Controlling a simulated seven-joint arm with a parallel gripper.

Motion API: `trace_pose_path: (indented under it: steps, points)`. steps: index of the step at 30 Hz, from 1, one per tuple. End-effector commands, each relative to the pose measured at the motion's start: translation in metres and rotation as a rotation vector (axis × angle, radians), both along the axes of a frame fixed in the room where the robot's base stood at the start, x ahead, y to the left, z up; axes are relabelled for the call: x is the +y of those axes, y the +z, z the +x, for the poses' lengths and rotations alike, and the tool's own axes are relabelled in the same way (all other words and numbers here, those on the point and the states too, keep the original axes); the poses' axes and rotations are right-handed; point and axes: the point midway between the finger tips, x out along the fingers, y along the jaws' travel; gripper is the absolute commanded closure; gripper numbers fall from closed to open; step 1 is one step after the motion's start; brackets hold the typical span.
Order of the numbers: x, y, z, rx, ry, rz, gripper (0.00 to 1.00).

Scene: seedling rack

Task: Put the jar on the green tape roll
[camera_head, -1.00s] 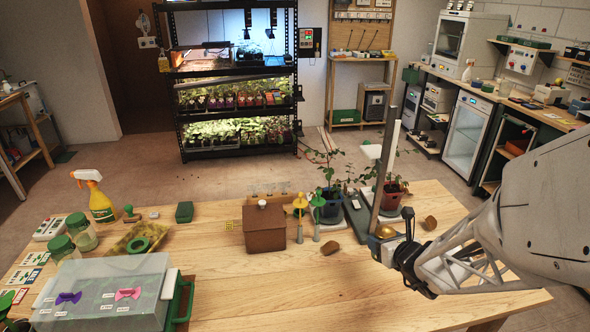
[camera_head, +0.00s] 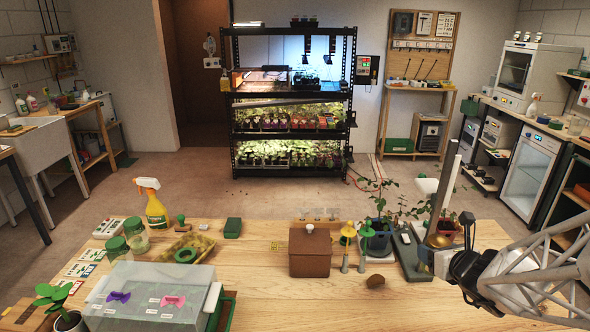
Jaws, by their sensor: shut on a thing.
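My gripper (camera_head: 452,262) is at the right, shut on a small jar with a gold-coloured lid (camera_head: 440,239) and a pale body. The jar looks upright and is held in front of the grey stand; its lower part is small and partly hidden, so I cannot tell its height above the table. The green tape roll (camera_head: 186,255) lies flat on a yellowish tray (camera_head: 205,243) at the left of the table, far from my gripper. Two other glass jars with green lids, a nearer one (camera_head: 115,246) and one behind it (camera_head: 134,226), stand left of the roll.
A brown lidded box (camera_head: 310,255), green and yellow stakes (camera_head: 366,245), a potted plant (camera_head: 379,237) and a grey stand (camera_head: 412,255) stand between my gripper and the roll. A spray bottle (camera_head: 155,208) is behind the roll, a clear bin (camera_head: 150,300) in front.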

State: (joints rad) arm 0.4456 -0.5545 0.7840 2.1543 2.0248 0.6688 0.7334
Motion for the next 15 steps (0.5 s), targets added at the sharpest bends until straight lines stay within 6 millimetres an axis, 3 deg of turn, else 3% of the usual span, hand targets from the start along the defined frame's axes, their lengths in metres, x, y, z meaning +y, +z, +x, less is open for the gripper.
trace_pose_path:
  steps: [8,15]
  points:
    - [0.027,0.010,0.035,0.001,0.097,-0.001,0.68]
    - [0.068,0.020,0.076,0.001,0.223,-0.001,0.68]
